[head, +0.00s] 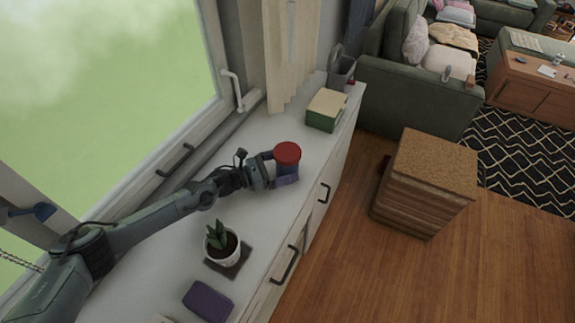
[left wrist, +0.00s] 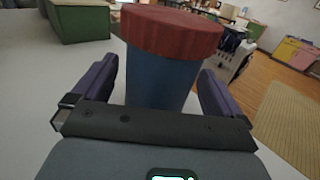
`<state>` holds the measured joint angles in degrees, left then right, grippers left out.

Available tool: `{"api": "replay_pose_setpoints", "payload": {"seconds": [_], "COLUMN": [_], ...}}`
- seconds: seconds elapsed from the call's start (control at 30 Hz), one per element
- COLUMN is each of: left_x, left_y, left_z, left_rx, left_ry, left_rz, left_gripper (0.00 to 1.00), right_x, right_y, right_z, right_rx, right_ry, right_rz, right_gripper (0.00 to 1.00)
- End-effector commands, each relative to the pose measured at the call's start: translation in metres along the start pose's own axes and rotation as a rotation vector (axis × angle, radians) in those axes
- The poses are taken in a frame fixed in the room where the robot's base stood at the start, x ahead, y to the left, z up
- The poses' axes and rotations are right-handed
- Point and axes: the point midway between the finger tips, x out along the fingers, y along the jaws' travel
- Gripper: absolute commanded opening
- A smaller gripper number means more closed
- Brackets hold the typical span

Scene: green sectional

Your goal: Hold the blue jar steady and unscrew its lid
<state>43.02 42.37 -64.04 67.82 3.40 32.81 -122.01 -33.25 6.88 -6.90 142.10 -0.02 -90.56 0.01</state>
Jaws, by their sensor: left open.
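The blue jar (head: 288,168) stands upright on the white cabinet top, with its red lid (head: 287,152) on it. My left gripper (head: 278,168) is at the jar, its two fingers on either side of the body below the lid. In the left wrist view the jar's blue body (left wrist: 160,78) stands between the open purple fingers, with a gap on each side. The red lid (left wrist: 172,32) sits on top there, above the fingers. The jar's lower part is hidden behind the gripper's palm. My right gripper is not in view.
On the white cabinet top (head: 262,140) stand a potted plant (head: 221,243), a purple case (head: 208,301), a green box with a yellowish top (head: 326,110) and a grey holder (head: 341,73). The window (head: 110,70) borders the left side. A cork-topped stool (head: 430,165) stands on the floor.

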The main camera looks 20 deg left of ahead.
Motion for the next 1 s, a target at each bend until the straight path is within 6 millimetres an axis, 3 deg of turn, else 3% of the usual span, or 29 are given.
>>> {"api": "replay_pose_setpoints", "payload": {"seconds": [0.13, 0.4, 0.77, 1.0], "left_x": [0.0130, 0.0147, 0.0145, 0.0146], "left_y": [0.0000, 0.0004, 0.0002, 0.0003], "left_z": [0.0005, -0.0002, -0.0001, 0.0017], "left_rx": [0.001, 0.001, 0.001, 0.001], "left_ry": [-0.001, 0.000, 0.000, -0.001], "left_rz": [0.000, 0.001, 0.001, 0.000], "left_gripper": [1.00, 1.00, 0.46, 0.46], "right_x": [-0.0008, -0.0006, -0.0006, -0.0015], "right_y": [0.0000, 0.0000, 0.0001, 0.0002], "right_z": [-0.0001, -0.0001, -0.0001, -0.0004], "right_rx": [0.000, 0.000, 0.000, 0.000], "right_ry": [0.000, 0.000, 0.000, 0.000], "right_rz": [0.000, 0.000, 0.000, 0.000], "right_gripper": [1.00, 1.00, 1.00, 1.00]}}
